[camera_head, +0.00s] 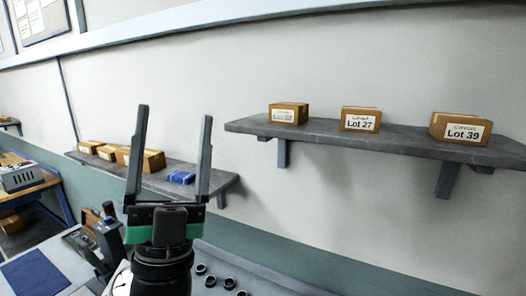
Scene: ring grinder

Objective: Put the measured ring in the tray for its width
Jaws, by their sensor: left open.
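My left gripper (175,113) points upward in the middle left of the view, with its two long grey fingers spread wide and nothing between them. Several small dark rings (229,283) lie on a pale work surface at the bottom, just right of my left wrist. I cannot tell which of them is the measured ring. No tray can be made out. My right gripper is not in view.
A grey wall shelf (400,143) on the right holds labelled cardboard boxes. A lower shelf (221,182) behind my gripper holds more boxes and a blue item (181,177). A blue mat (35,273) and a dark upright device (109,238) are at lower left.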

